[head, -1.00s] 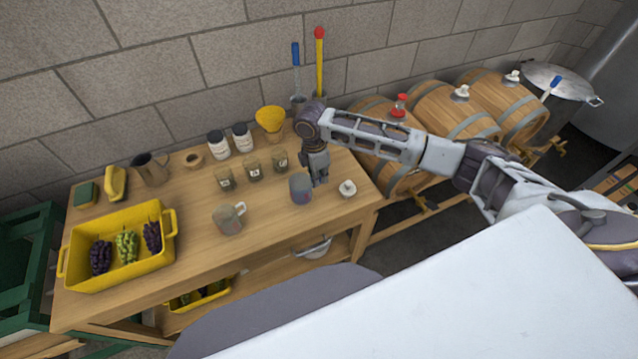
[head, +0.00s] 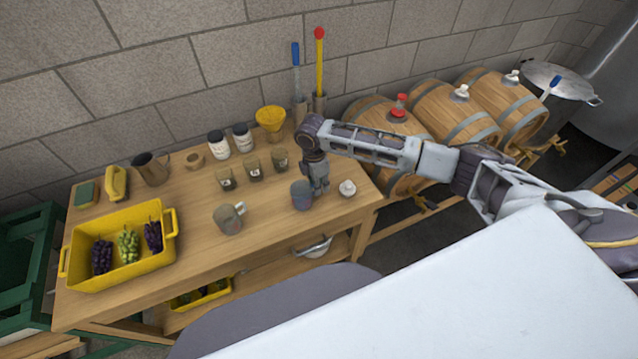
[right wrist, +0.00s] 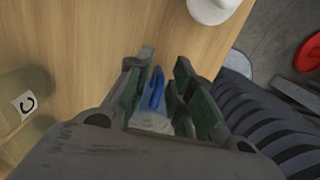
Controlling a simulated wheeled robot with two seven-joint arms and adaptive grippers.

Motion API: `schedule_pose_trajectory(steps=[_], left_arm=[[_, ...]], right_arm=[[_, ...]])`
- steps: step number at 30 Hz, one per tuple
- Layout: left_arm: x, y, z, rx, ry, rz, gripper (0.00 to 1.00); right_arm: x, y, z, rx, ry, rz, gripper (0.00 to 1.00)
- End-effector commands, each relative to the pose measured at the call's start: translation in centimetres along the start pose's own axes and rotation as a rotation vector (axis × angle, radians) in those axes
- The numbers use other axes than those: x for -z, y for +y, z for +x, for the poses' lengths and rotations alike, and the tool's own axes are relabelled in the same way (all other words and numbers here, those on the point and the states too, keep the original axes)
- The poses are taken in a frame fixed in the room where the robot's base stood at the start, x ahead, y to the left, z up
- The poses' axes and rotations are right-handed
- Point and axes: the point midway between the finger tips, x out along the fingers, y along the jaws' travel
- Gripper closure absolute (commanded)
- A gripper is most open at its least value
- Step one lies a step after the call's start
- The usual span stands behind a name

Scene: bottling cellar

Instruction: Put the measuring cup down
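The measuring cup (head: 301,196) is a small bluish-grey cup with a reddish mark, upright at the front right of the wooden table, apparently resting on it. My right gripper (head: 319,190) is low at the cup's right side. In the right wrist view the fingers of my right gripper (right wrist: 167,88) stand apart, on either side of a blue piece of the measuring cup (right wrist: 156,88), which looks like its handle. A gap shows beside that piece. Most of the cup is hidden there by the gripper. My left gripper is not in view.
A white-knobbed item (head: 347,188) stands close to the right, near the table edge. A glass mug (head: 228,220) is to the left, and several small labelled jars (head: 255,171) stand behind. A yellow crate (head: 118,274) with grapes is at far left. Bare wood (head: 265,212) lies between mug and cup.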

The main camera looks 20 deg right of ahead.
Motion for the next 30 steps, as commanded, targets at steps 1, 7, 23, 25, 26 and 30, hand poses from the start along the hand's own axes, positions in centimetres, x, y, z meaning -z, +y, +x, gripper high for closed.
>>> schedule_pose_trajectory(steps=[1, 7, 23, 25, 26, 30], left_arm=[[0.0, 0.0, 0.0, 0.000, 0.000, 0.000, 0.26], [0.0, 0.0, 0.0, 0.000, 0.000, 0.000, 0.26], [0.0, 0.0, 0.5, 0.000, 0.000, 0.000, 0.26], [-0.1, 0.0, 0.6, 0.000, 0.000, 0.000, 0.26], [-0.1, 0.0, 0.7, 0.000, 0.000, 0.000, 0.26], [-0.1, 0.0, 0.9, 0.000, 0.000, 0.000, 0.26]], right_arm=[[0.0, 0.0, 0.0, 0.000, 0.000, 0.000, 0.72], [0.0, 0.0, 0.0, 0.000, 0.000, 0.000, 0.72], [0.0, 0.1, -3.3, -0.003, 0.001, 0.000, 0.72], [0.0, 0.1, -4.2, -0.002, 0.000, 0.001, 0.72], [0.0, 0.1, -4.7, -0.003, 0.001, 0.001, 0.72], [0.0, 0.1, -6.8, -0.003, 0.001, 0.000, 0.72]])
